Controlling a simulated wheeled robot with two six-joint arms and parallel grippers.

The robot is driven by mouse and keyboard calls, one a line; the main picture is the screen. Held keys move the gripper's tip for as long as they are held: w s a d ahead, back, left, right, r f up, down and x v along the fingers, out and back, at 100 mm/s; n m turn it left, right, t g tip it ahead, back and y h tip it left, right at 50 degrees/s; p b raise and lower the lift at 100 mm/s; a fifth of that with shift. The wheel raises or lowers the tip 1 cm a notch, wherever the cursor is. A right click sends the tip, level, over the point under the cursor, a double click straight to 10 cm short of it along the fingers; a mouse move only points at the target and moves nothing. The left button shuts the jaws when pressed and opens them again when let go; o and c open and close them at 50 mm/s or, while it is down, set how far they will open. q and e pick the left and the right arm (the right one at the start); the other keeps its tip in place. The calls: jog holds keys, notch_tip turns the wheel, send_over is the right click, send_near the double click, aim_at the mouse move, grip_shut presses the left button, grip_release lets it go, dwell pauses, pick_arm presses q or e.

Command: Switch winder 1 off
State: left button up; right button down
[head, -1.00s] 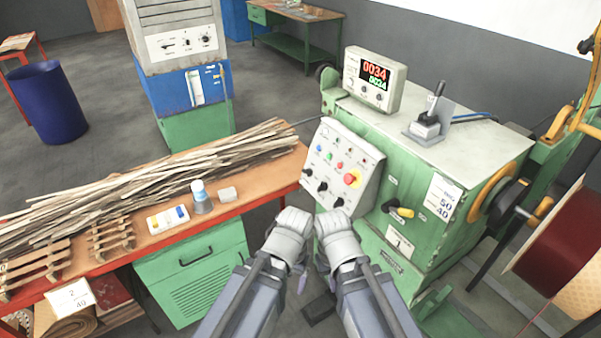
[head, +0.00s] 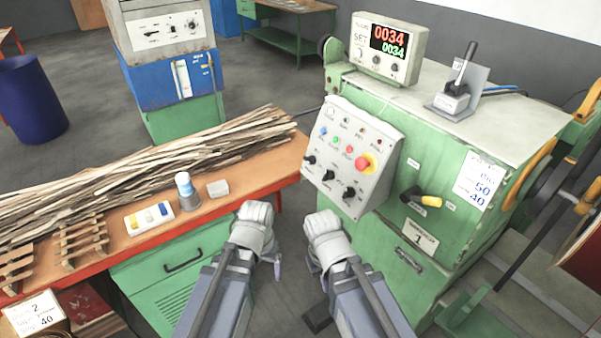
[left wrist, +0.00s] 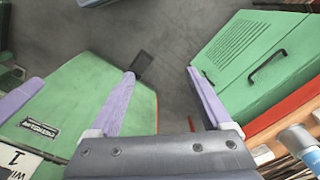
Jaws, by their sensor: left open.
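Winder 1 is the green machine (head: 440,240) at the right, with a plate marked 1 (head: 420,237). Its sloped grey control panel (head: 325,150) carries small lamps and buttons, a red mushroom button on yellow (head: 366,163) and several black knobs (head: 328,175). A black and yellow handle (head: 425,200) sits on the front. The counter box (head: 388,45) reads 0034 twice. My left gripper (head: 276,268) is in front of the bench, left of the winder. Its fingers are apart and empty in the left wrist view (left wrist: 160,73). My right gripper (head: 299,264) is below the panel, touching nothing visible; its fingers are mostly hidden.
An orange-topped bench (head: 262,180) at the left holds wooden strips (head: 170,165), a bottle (head: 187,190) and small blocks. A dark pedal (left wrist: 142,64) lies on the floor beside the winder. A lever (head: 462,70) stands on the winder's top.

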pick_arm(q)
jog(key=w+a+f+h+b, duration=0.2)
jog(key=w+f+b, duration=0.2)
jog(key=f+b, duration=0.45)
jog(key=m+t+h+b, duration=0.3)
jog(key=m+t+h, duration=0.65)
jog(key=h, duration=0.35)
send_near(306, 160)
jog(key=shift+n+t, duration=0.45)
jog(key=shift+s+f+x, duration=0.1)
jog(key=shift+x, duration=2.05)
jog(key=shift+s+f+x, duration=0.1)
jog(key=shift+s+x, duration=0.05)
jog(key=shift+x, duration=1.95)
pick_arm(e)
notch_tip(306, 160, down, 14)
jog(key=shift+w, duration=0.2)
pick_arm(q)
jog(key=shift+d, duration=0.15)
pick_arm(e)
jog(key=shift+a+r, duration=0.1)
pick_arm(q)
grip_shut()
